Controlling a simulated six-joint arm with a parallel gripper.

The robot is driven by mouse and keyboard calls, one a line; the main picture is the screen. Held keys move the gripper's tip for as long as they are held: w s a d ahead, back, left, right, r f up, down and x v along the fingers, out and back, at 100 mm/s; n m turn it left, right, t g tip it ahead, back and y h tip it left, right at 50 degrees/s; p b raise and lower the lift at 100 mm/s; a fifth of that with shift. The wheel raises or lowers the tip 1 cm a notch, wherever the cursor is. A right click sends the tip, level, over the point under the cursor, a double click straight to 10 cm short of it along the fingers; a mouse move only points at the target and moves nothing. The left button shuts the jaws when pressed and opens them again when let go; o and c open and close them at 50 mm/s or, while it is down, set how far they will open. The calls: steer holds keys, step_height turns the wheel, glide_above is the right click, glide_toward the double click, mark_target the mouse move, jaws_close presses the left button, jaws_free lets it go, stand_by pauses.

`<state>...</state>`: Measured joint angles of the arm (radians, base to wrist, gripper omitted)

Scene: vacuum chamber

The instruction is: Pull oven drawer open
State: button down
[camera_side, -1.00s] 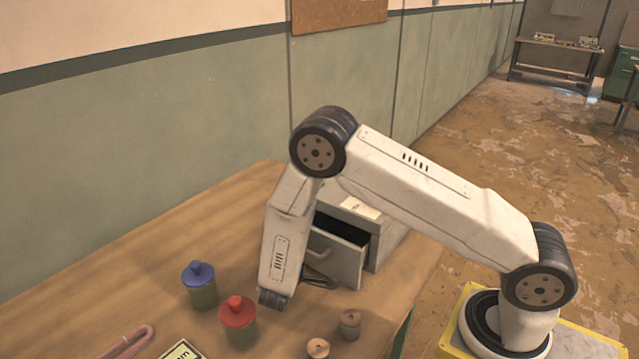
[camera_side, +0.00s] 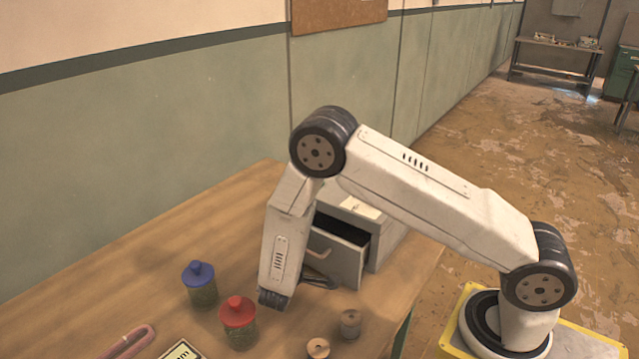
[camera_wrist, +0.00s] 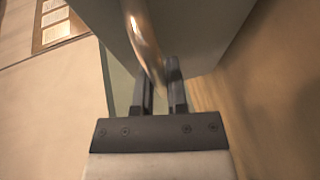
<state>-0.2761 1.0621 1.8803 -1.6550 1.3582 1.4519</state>
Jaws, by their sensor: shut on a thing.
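The grey oven (camera_side: 392,240) stands on the wooden table, partly hidden by my arm. Its drawer (camera_side: 348,262) is pulled out, and its dark inside shows from above. A curved handle (camera_side: 320,250) is on the drawer front. In the wrist view the shiny metal handle (camera_wrist: 143,40) runs down between the fingers of my gripper (camera_wrist: 162,82), which is shut on it, in front of the grey drawer face (camera_wrist: 205,35). In the side view my gripper (camera_side: 320,281) is low at the drawer front, partly hidden behind my forearm.
A blue-lidded jar (camera_side: 200,286) and a red-lidded jar (camera_side: 238,322) stand left of my wrist. Two small spools, one grey (camera_side: 350,323) and one tan (camera_side: 318,348), are near the front. A pink looped thing (camera_side: 128,342) and a label card (camera_side: 182,351) lie at front left.

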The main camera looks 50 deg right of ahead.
steer(key=shift+a, duration=0.1)
stand_by(0.3)
steer(key=a, duration=0.3)
steer(key=shift+a, duration=0.4)
steer(key=c, duration=0.7)
jaws_free()
steer(key=shift+o, duration=0.2)
steer(key=v, duration=0.8)
